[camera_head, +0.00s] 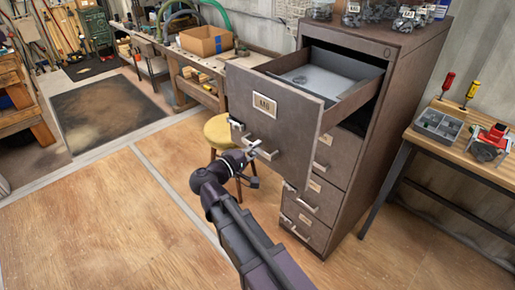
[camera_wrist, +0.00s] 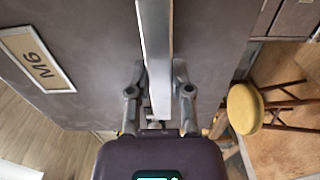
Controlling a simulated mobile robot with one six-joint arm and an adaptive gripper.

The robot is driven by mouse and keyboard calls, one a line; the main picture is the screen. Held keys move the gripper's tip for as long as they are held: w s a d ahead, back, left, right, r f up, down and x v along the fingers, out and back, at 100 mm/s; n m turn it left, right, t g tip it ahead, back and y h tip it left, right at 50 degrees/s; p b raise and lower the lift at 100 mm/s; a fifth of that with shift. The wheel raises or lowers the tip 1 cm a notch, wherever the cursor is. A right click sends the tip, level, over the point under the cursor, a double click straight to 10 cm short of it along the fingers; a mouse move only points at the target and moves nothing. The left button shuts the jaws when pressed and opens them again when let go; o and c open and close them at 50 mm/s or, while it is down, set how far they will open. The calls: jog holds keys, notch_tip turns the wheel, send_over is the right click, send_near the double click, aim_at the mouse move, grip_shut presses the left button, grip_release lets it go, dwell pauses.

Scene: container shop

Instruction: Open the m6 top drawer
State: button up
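The m6 top drawer (camera_head: 275,135) of the grey-brown cabinet is pulled far out, and its inside shows from above. Its front carries an M6 label (camera_head: 264,103), which also shows in the wrist view (camera_wrist: 38,58). The pale bar handle (camera_wrist: 156,60) is below the label on the drawer front. My gripper (camera_head: 256,151) is at this handle. In the wrist view, its two fingers (camera_wrist: 158,75) lie close on either side of the bar and appear shut on it. The exact contact at the fingertips is hard to see.
Closed lower drawers (camera_head: 300,205) are below. A yellow stool (camera_head: 222,131) stands close behind the open drawer front. A workbench (camera_head: 465,150) with a parts tray and tools is at the right. Jars stand on the cabinet. The wooden floor at left is clear.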

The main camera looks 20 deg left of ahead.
jog(key=o, duration=0.4)
jog(key=shift+v, duration=6.05)
